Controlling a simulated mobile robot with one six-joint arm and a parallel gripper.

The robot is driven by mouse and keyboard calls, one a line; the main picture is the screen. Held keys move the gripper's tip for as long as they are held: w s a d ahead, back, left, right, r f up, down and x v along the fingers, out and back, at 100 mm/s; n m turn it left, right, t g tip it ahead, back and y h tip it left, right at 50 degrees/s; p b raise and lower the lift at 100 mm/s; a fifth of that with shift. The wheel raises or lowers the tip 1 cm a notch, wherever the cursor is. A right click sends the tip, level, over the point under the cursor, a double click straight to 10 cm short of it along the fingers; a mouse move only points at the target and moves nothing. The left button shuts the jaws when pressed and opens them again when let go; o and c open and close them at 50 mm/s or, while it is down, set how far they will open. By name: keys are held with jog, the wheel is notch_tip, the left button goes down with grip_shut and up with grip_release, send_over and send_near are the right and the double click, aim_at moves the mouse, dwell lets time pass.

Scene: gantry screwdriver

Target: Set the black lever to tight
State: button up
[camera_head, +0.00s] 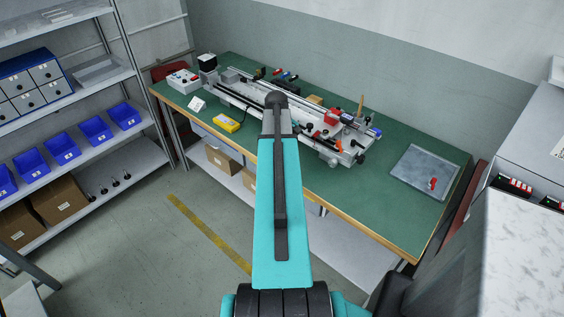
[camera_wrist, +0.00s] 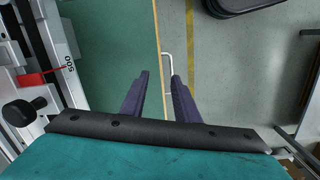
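A long grey-and-white bench machine (camera_head: 322,142) lies on the green table, partly hidden behind my arm in the head view. Its edge shows at the left of the wrist view, with a red pointer (camera_wrist: 40,78) beside the mark "500". A black knob-ended part (camera_wrist: 24,109) sticks out there; I cannot tell whether it is the black lever. No tight marking is readable. My gripper (camera_wrist: 160,76) has its two dark fingers apart with nothing between them. It is over the table's front edge, to the right of the machine in the wrist view. The head view does not show the fingers.
The green table (camera_head: 400,222) also bears a yellow device (camera_head: 226,123) and a grey plate (camera_head: 424,171) with a small red item. Shelves with blue bins (camera_head: 62,149) stand at left. A grey cabinet (camera_head: 525,130) stands at right. Open floor lies before the table.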

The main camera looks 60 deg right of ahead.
jog(key=shift+w+a+f, duration=0.3)
jog(key=shift+a+f, duration=0.1)
jog(key=shift+a, duration=0.15)
jog(key=shift+f, duration=0.1)
jog(key=shift+c, duration=1.4)
jog(key=w+a+f+n+g, duration=0.1)
jog(key=w+a+f, duration=0.2)
jog(key=a+f, duration=0.5)
jog(key=w+a+f+n+y, duration=0.1)
jog(key=w+a+f, duration=0.3)
jog(key=a, duration=0.7)
jog(key=w+a+f+n+g, duration=0.1)
jog(key=a+f, duration=0.6)
jog(key=a, duration=0.3)
jog(key=s+a+f+g, duration=0.1)
jog(key=s+a+f, duration=0.3)
jog(key=a, duration=0.4)
jog(key=s+a+f+n, duration=0.1)
jog(key=s+a+f, duration=0.3)
jog(key=a, duration=0.4)
jog(key=s+a+f+n+g, duration=0.1)
jog(key=s+a+f, duration=0.3)
jog(key=s+a, duration=0.2)
jog(key=shift+s+a+f+g+h+b, duration=0.3)
jog(key=shift+s+a+b, duration=0.1)
jog(key=shift+a, duration=0.7)
jog(key=shift+w, duration=0.1)
